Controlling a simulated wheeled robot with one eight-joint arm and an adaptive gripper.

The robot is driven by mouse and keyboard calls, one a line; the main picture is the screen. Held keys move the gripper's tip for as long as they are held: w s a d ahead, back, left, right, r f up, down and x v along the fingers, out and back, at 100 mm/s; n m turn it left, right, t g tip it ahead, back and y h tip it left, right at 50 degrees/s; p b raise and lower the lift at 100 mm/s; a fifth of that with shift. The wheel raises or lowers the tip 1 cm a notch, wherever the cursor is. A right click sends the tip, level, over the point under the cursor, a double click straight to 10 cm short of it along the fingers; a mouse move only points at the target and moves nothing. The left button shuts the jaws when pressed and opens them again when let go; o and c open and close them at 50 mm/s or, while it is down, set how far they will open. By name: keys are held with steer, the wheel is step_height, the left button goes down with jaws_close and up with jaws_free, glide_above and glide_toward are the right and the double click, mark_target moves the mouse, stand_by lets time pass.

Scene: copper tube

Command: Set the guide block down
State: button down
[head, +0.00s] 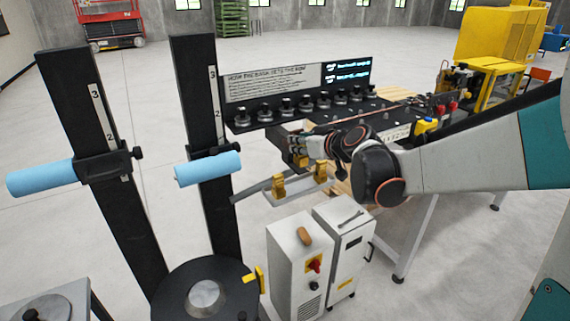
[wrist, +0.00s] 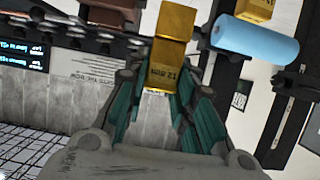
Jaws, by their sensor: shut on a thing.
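The guide block (wrist: 163,76) is brass-yellow with "12 mm" lettering on its face. It sits between the teal finger pads of my gripper (wrist: 163,105) in the wrist view, and the gripper is shut on it. In the head view my gripper (head: 298,150) is in the air at the front left end of the dark bench, with a small yellow part of the block (head: 301,161) showing. The fingers hide most of the block there. Two other yellow blocks (head: 278,186) (head: 321,173) stand on a pale tray (head: 290,203) just below the gripper.
Two black posts with number scales (head: 85,130) (head: 200,110) carry blue rollers (head: 42,177) (head: 207,169) at left. The dark bench (head: 375,120) holds a row of dark round dies (head: 305,104) before a sign. Grey cabinets (head: 300,262) stand below the tray.

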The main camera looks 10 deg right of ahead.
steer(key=shift+f+b, duration=1.15)
steer(key=shift+f, duration=3.1)
steer(key=shift+f, duration=0.1)
steer(key=shift+f, duration=0.15)
steer(key=c, duration=1.3)
jaws_free()
steer(key=shift+c, duration=0.2)
steer(key=shift+r, duration=0.25)
steer(key=shift+s+d+r, duration=0.15)
steer(key=shift+s, duration=0.15)
steer(key=p+v, duration=0.3)
steer(key=v, duration=0.8)
steer(key=shift+s, duration=0.25)
